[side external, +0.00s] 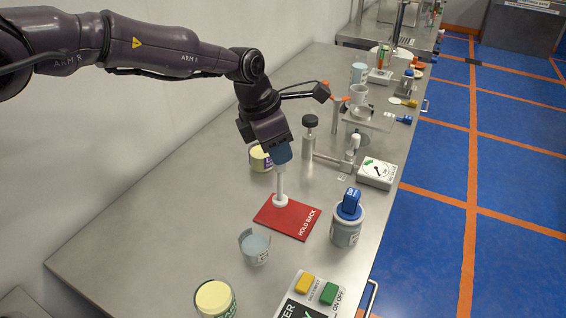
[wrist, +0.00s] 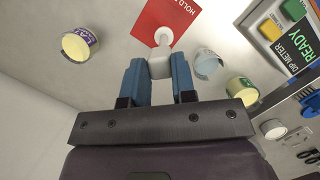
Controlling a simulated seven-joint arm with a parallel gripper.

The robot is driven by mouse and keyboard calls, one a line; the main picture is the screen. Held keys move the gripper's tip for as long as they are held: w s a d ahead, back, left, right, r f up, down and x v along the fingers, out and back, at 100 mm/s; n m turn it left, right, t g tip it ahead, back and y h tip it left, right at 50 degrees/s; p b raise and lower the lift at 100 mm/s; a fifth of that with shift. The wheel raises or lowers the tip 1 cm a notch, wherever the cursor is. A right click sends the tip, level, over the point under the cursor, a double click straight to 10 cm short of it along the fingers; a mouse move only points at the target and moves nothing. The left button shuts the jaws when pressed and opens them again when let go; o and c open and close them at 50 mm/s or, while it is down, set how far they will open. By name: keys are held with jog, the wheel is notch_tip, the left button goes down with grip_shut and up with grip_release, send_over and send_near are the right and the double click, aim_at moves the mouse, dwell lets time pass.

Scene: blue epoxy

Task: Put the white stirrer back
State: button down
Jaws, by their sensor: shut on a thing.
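My gripper (side external: 281,152) has blue fingers and points down over the red mat. It is shut on the white stirrer (side external: 281,188), which hangs upright below the fingers with its round foot lowest. In the wrist view the stirrer's pale block (wrist: 160,66) sits between the two fingertips (wrist: 159,60). The foot appears over the far left part of the red mat (side external: 296,224) marked HOLD BACK. I cannot tell whether it touches the mat. A grey jar (side external: 346,232) with a blue-topped thing (side external: 350,203) in it stands right of the mat.
A glass of bluish liquid (side external: 254,248) stands just in front of the mat. A yellow-filled pot (side external: 260,160) is behind it, and another (side external: 215,299) is at the front. The bench's left side is clear.

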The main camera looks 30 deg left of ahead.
jog(key=shift+w+d+f, duration=0.2)
jog(key=shift+w+f, duration=0.35)
jog(key=shift+f, duration=1.8)
jog(key=c, duration=0.9)
grip_release()
jog(key=shift+c, duration=0.2)
jog(key=v, duration=1.2)
